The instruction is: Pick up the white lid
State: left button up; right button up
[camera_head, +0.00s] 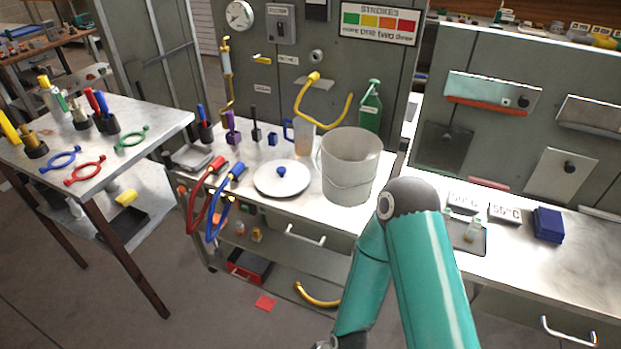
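The white lid (267,181) is a round, pale disc with a blue knob (281,171) in its middle. It lies flat on the middle workbench (262,206), knob up, just left of a pale grey bucket (348,165). Nothing covers the lid. A teal arm of mine rises from the bottom right, bends in front of the bench's right part and runs back down out of the picture. Its gripper does not show. No arm comes in from the left, and my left gripper is out of view.
Red and blue hoses (207,197) hang over the bench's front left edge. A clear jug (303,138) and a green bottle (370,107) stand behind the lid. A side table (150,118) with colored rings is at left. Another bench (590,250) is at right.

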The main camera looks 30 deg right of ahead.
aim_at(278, 177)
jog(key=z, duration=0.1)
jog(key=i, duration=0.9)
